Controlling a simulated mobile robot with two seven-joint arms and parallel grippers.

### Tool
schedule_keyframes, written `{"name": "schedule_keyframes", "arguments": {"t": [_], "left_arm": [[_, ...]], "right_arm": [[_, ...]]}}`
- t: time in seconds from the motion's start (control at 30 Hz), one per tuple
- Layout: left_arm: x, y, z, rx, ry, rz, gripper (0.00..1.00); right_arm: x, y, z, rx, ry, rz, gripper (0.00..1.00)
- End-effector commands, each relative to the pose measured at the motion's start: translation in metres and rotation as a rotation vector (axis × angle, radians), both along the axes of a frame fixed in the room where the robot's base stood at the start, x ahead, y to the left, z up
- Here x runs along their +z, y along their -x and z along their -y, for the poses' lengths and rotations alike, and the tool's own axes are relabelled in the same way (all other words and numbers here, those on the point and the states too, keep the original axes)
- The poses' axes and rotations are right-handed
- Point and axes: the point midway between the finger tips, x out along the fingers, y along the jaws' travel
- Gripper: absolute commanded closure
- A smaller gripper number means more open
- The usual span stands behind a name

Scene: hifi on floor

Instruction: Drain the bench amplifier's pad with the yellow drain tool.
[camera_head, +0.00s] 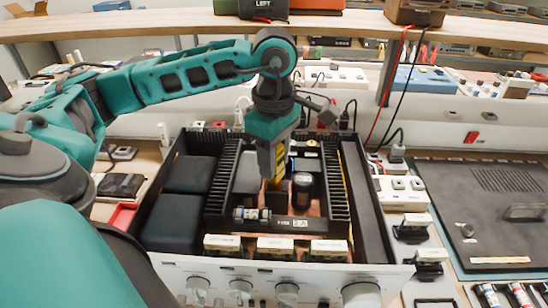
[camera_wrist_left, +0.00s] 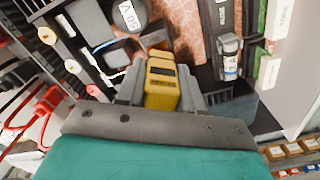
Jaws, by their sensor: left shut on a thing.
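My left gripper (camera_head: 276,172) points down inside the open bench amplifier (camera_head: 376,215) in the head view. It is shut on the yellow drain tool (camera_head: 281,160), which hangs roughly upright between its fingers. In the left wrist view the tool (camera_wrist_left: 162,80) sits between the fingers of the gripper (camera_wrist_left: 162,92), over the copper-coloured board (camera_wrist_left: 182,18). The tool's tip is hidden, so I cannot tell whether it touches anything. I cannot make out the pad for certain. A dark capacitor (camera_head: 303,186) stands just right of the tool; its "50 V" top (camera_wrist_left: 128,14) shows in the wrist view.
Black finned heatsinks (camera_head: 334,185) flank the board. A small labelled cylinder (camera_head: 252,214) lies in front, and white-topped relays (camera_head: 276,247) line the front. Dark blocks (camera_head: 173,222) fill the left side. A black panel (camera_head: 490,200) lies right of the amplifier. Red and black cables (camera_head: 391,95) hang behind.

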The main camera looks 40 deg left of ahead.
Motion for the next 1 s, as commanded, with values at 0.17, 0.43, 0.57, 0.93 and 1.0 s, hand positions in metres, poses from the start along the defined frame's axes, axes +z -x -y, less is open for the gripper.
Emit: {"name": "schedule_keyframes", "arguments": {"t": [0.17, 0.43, 0.57, 0.93, 1.0], "left_arm": [[0.017, -0.001, 0.0, 0.0, 0.0, 0.003, 0.93], [0.036, -0.001, 0.0, 0.0, 0.0, 0.004, 0.93], [0.045, -0.001, 0.0, 0.0, 0.001, 0.004, 0.93], [0.07, -0.001, 0.0, 0.0, 0.0, 0.004, 0.93], [0.072, -0.001, 0.0, 0.0, 0.0, 0.004, 0.93]], "right_arm": [[0.012, 0.0, 0.0, 0.0, 0.0, 0.0, 0.57], [0.026, 0.0, 0.0, 0.0, 0.0, 0.0, 0.57], [0.032, 0.0, 0.0, 0.0, 0.0, 0.0, 0.57], [0.05, 0.0, 0.0, 0.0, 0.0, 0.0, 0.57], [0.05, 0.0, 0.0, 0.0, 0.0, 0.0, 0.57]]}}
